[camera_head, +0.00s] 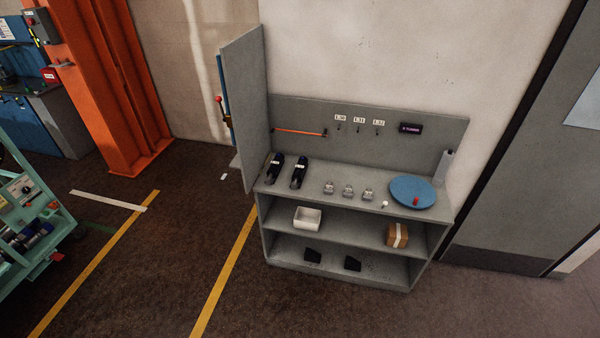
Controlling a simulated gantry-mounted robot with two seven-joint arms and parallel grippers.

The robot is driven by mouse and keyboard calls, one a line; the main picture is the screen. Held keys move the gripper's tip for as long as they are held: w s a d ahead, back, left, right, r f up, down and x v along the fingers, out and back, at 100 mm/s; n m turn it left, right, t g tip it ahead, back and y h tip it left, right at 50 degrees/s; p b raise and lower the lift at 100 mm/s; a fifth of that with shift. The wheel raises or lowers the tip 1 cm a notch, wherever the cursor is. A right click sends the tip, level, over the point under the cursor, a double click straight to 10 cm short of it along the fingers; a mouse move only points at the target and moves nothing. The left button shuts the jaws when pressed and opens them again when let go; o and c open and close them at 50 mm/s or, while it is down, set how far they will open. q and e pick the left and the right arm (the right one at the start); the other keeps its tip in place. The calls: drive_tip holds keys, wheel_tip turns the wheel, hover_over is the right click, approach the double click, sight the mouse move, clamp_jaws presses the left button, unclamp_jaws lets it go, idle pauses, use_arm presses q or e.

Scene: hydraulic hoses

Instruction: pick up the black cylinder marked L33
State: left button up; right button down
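Two black cylinders stand or lean side by side on the left end of the grey workbench top (312,183): a left one (274,171) and a right one (297,175). Each carries a small pale label, too small to read, so I cannot tell which is L33. Neither of my grippers is in view.
The top also holds several small metal fittings (348,191) and a blue disc (408,191) with a red knob. A white bin (307,217) and brown box (397,235) sit on the shelf below. A tall grey panel (245,105) borders the left end. Floor in front is clear.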

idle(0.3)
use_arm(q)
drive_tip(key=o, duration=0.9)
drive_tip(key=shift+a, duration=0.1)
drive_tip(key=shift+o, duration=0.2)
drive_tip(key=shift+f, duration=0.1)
